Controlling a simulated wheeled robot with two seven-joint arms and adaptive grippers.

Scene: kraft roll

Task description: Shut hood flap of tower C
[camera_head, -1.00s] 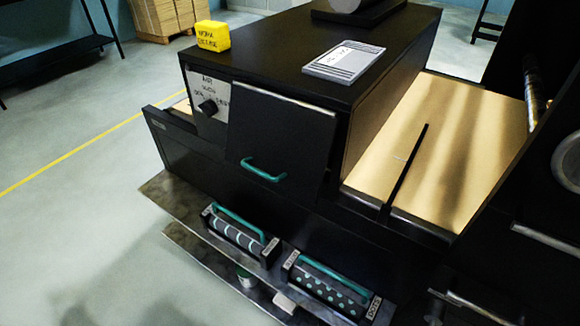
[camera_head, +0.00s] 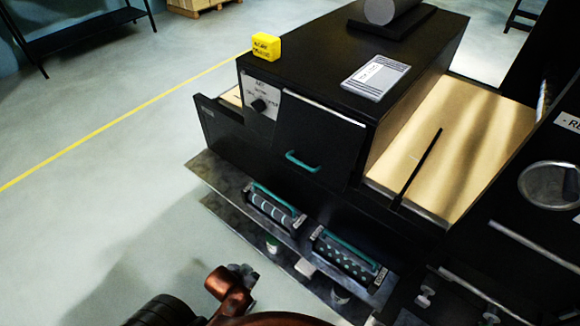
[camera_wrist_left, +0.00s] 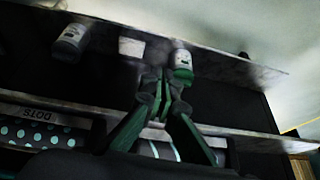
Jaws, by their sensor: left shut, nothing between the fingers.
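A black flap (camera_head: 318,140) with a teal handle (camera_head: 302,162) hangs on the front of the black tower housing (camera_head: 350,45). Whether it is fully shut I cannot tell, and I read no "C" label. My left gripper (camera_head: 243,273) is at the bottom of the head view, left of and below the flap and apart from it. In the left wrist view, its green and dark fingers (camera_wrist_left: 165,92) are together with nothing between them, in front of the shelves. The flap does not show there. My right gripper is out of view.
Striped (camera_head: 275,210) and dotted (camera_head: 348,258) rollers with teal handles sit on a shelf below the flap. A lower shelf holds small jars; one green-and-white jar (camera_wrist_left: 182,66) shows near my fingers. A yellow block (camera_head: 266,46) stands on the housing. Floor at left is open.

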